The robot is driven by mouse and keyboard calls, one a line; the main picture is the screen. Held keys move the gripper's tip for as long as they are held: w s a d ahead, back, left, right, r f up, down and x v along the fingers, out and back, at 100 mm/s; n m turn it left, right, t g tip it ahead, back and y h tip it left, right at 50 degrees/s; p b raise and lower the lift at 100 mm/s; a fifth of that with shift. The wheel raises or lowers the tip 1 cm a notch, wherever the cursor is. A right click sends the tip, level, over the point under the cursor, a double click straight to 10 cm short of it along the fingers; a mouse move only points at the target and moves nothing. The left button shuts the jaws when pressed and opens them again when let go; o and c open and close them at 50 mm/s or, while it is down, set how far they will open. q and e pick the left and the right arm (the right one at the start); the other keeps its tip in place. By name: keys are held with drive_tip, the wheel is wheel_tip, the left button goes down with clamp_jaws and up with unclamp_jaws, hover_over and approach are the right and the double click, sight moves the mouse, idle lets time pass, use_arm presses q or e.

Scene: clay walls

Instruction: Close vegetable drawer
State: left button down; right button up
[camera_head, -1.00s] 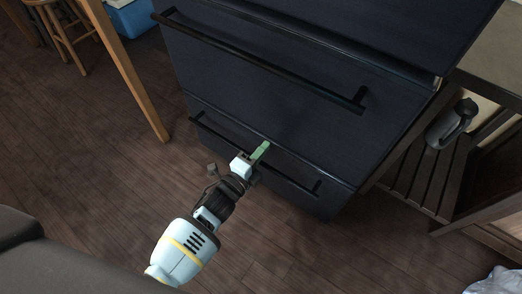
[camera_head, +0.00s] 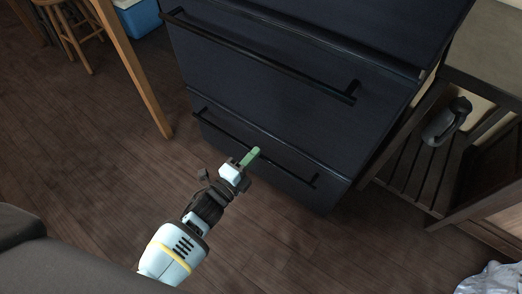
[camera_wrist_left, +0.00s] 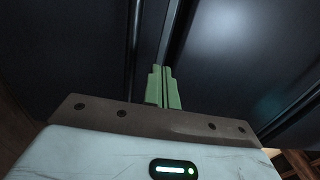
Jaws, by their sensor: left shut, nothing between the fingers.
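A dark navy drawer front (camera_head: 280,115) with a long black handle (camera_head: 255,58) fills the upper middle of the head view. Below it is a lower drawer front (camera_head: 220,112) with its own black handle (camera_head: 215,128). Both fronts look nearly flush; I cannot tell for certain whether a small gap is left. My left gripper (camera_head: 254,154) is shut and empty, its green fingertips at the lower handle; contact is unclear. In the left wrist view the shut fingers (camera_wrist_left: 163,88) point at the dark front, beside a dark bar (camera_wrist_left: 135,55). My right gripper is out of view.
A dark slatted shelf (camera_head: 415,175) with a grey jug-like object (camera_head: 447,122) stands at the right. A wooden table leg (camera_head: 138,75), a stool (camera_head: 65,25) and a blue box (camera_head: 138,18) are at the upper left. The wooden floor (camera_head: 90,140) is clear at left.

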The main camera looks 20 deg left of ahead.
use_arm(q)
drive_tip(key=p+v, duration=0.2)
drive_tip(key=v, duration=0.7)
drive_tip(key=shift+a+f, duration=0.1)
